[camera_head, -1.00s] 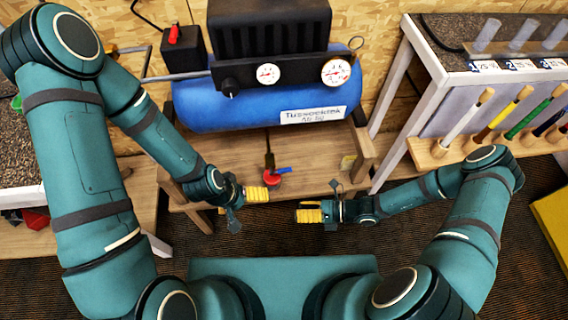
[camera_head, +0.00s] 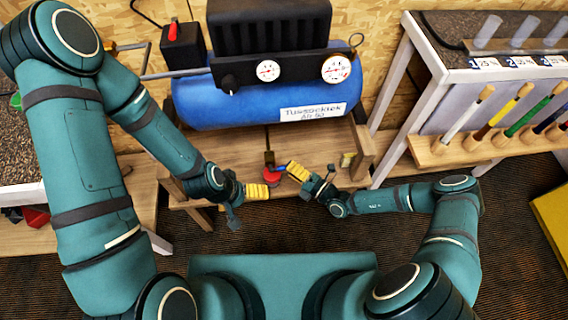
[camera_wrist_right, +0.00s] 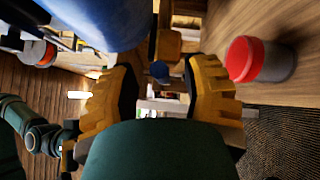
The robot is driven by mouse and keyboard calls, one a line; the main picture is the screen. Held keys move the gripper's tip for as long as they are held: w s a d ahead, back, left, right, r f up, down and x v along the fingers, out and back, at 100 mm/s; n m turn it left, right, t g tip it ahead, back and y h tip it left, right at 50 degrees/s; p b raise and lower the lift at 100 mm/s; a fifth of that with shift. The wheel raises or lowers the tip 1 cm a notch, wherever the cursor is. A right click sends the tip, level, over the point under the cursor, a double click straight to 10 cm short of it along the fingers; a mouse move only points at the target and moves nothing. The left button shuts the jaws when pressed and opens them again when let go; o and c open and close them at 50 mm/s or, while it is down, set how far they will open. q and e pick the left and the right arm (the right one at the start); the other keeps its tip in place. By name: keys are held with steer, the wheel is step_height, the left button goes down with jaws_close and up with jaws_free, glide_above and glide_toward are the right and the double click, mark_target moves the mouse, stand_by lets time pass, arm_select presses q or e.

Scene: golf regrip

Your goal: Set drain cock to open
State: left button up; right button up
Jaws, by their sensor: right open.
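The drain cock (camera_head: 269,158) hangs on a thin pipe below the blue air tank (camera_head: 268,100). It has a brass body and a blue handle (camera_head: 281,169) pointing right in the head view. My right gripper (camera_head: 291,168) is open, with its yellow fingertips at the handle's end. In the right wrist view, the brass body (camera_wrist_right: 168,45) and the rounded blue handle end (camera_wrist_right: 160,70) appear between the open fingers of the right gripper (camera_wrist_right: 163,82); I cannot tell whether they touch. My left gripper (camera_head: 262,191) is left of the cock and lower in the picture, its finger gap unclear.
A red-lidded container (camera_head: 271,178) stands on the wooden shelf (camera_head: 318,152) just below the cock; the right wrist view shows it right of the fingers (camera_wrist_right: 260,62). A bench with a rack of golf clubs (camera_head: 470,150) is at right.

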steer(key=shift+x, duration=1.75)
jaws_close()
